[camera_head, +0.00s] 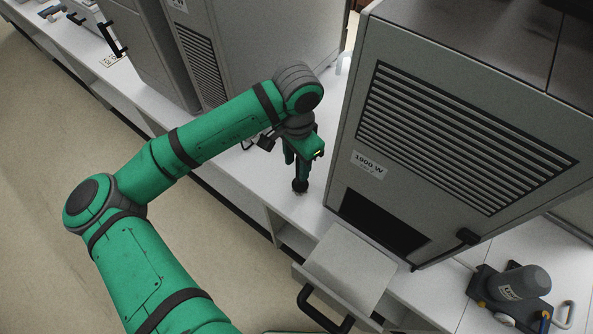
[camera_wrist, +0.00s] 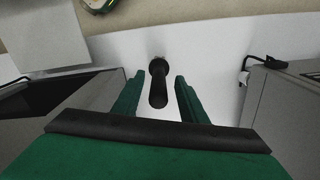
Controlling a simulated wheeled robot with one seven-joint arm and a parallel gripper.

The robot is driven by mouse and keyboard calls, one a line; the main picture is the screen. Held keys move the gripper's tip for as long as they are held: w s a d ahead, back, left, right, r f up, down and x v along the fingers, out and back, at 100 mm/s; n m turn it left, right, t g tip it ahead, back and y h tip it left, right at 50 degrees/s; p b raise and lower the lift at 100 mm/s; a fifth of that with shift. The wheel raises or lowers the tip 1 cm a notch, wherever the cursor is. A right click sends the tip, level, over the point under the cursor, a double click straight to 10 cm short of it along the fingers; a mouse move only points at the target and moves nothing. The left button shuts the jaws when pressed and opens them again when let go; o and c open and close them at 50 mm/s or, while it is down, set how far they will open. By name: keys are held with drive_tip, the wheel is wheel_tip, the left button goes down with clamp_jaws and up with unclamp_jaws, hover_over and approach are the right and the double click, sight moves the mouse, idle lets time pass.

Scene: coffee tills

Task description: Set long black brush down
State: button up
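The long black brush (camera_head: 300,185) stands about upright on the white counter, below my gripper (camera_head: 296,163). In the wrist view, the brush (camera_wrist: 158,88) shows end-on as a dark shaft with a round dark end on the counter. It lies between the two green fingers of my gripper (camera_wrist: 158,92). White counter shows on both sides of the shaft, so the fingers are open and apart from it. The upper part of the brush is partly hidden by the gripper in the head view.
A large grey machine (camera_head: 450,140) with a vent stands right of the gripper, and another grey machine (camera_head: 250,40) stands behind. An open drawer (camera_head: 350,265) juts out in front. A dark device (camera_head: 515,290) sits at lower right. Bare counter (camera_head: 240,160) lies left of the brush.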

wheel_tip(320, 180, up, 7)
drive_tip(key=shift+f, duration=0.2)
idle(0.6)
